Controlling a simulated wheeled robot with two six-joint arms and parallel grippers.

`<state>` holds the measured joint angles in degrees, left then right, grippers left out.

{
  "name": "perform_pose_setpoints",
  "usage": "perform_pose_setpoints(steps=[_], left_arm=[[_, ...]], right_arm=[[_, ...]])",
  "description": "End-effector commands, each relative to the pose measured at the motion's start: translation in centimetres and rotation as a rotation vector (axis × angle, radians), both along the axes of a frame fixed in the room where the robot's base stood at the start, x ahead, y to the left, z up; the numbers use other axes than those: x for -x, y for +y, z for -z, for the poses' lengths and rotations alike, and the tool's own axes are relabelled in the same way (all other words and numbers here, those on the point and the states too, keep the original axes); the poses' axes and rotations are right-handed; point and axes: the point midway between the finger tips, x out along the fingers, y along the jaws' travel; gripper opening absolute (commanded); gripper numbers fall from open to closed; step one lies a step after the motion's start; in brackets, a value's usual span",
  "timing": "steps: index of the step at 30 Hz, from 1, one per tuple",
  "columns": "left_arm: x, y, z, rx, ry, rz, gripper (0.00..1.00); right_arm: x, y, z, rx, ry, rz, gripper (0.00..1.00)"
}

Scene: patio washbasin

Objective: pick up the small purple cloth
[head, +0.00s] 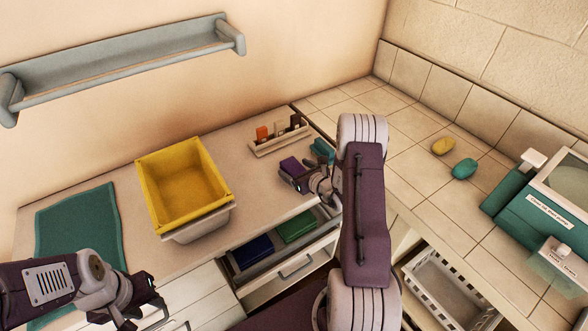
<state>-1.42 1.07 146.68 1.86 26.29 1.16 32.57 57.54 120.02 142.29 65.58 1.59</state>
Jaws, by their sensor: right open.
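The small purple cloth (289,166) appears as a small folded purple patch on the counter, left of the teal item and below the small rack. My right gripper (296,181) is open and sits right at the cloth's near side, partly covering it. I cannot tell whether its fingers touch the cloth. My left gripper (148,298) is at the lower left, in front of the drawer fronts and away from the cloth. Its finger gap is not clear.
A yellow basin (150,190) and a teal mat (78,228) lie to the left. A rack (268,148) holds small items behind the cloth. An open drawer (291,267) holds a blue cloth (252,252) and a green cloth (297,226). A teal folded item (321,149) is close by.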

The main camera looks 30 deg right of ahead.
Motion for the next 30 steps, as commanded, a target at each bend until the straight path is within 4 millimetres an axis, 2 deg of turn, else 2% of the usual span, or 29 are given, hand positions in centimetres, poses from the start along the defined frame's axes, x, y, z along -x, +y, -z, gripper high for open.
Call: perform_pose_setpoints(steps=[3, 9, 11, 16, 17, 25, 30], left_arm=[[0.0, 0.0, -0.1, 0.0, 0.0, 0.0, 0.36], [0.0, 0.0, -0.1, 0.0, 0.0, 0.0, 0.36], [0.0, 0.0, -0.1, 0.0, 0.0, 0.0, 0.36], [0.0, 0.0, -0.1, 0.0, 0.0, 0.0, 0.36], [0.0, 0.0, -0.1, 0.0, 0.0, 0.0, 0.36], [0.0, 0.0, -0.1, 0.0, 0.0, 0.0, 0.36], [0.0, 0.0, 0.0, 0.0, 0.0, 0.0, 0.36]], right_arm=[[-1.1, 0.1, 0.4, -0.001, 0.0, 0.0, 0.81], [-1.2, 0.1, 0.5, 0.0, 0.001, 0.001, 0.81], [-1.2, 0.1, 0.5, 0.0, 0.001, 0.001, 0.67], [-1.2, 0.1, 0.5, -0.001, 0.001, 0.0, 0.2], [-1.2, 0.1, 0.5, -0.001, 0.001, 0.0, 0.16], [-1.2, 0.1, 0.3, 0.0, 0.0, 0.0, 0.16], [-1.2, 0.1, -1.6, 0.001, -0.003, 0.001, 0.16]])
